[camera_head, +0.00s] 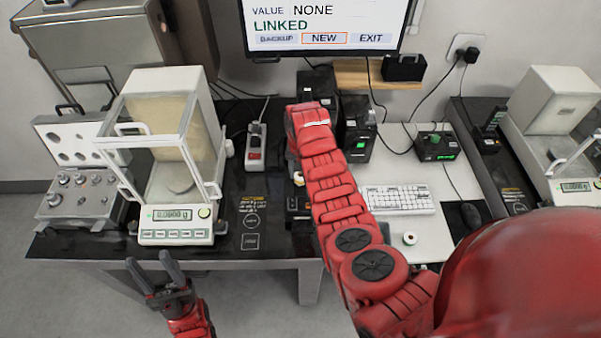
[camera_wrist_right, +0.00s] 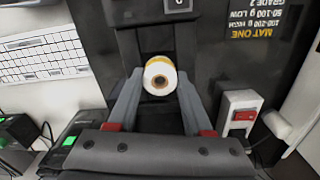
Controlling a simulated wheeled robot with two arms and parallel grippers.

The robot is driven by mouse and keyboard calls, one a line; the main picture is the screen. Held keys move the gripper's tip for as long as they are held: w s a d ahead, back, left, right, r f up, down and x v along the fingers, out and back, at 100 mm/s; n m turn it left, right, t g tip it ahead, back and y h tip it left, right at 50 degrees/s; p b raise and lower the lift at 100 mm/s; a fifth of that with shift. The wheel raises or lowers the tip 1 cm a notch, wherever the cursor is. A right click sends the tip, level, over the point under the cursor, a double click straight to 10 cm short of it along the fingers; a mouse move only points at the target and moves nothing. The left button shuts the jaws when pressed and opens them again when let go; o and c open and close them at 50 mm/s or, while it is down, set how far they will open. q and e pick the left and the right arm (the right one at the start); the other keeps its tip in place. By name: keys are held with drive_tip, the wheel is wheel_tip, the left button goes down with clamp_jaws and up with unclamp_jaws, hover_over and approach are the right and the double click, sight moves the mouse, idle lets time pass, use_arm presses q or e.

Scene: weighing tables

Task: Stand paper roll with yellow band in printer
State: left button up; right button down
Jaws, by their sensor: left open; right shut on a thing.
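The paper roll with the yellow band (camera_wrist_right: 160,74) is between the fingers of my right gripper (camera_wrist_right: 158,98), which is shut on it. In the right wrist view its round end and dark core hole face the camera. In the head view a small pale part of the roll (camera_head: 298,178) shows beside my right arm, which hides most of the gripper. A black device with a recessed bay (camera_wrist_right: 126,48), seemingly the printer, lies around the roll; I cannot tell whether the roll touches it. My left gripper (camera_head: 152,266) is open and empty in front of the left table.
A glass-sided balance (camera_head: 176,235) and a weight case (camera_head: 75,225) stand left. A power strip (camera_head: 256,150) is near the roll. A monitor (camera_head: 320,22) hangs behind.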

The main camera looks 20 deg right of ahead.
sight(301, 176)
drive_tip(key=shift+f+b, duration=0.5)
drive_tip(key=shift+f, duration=0.2)
idle(0.5)
unclamp_jaws()
idle(0.3)
drive_tip(key=shift+r+p, duration=0.75)
drive_tip(key=shift+r, duration=0.75)
drive_tip(key=shift+r+p, duration=0.75)
drive_tip(key=shift+r, duration=1.55)
drive_tip(key=shift+s+f, duration=0.1)
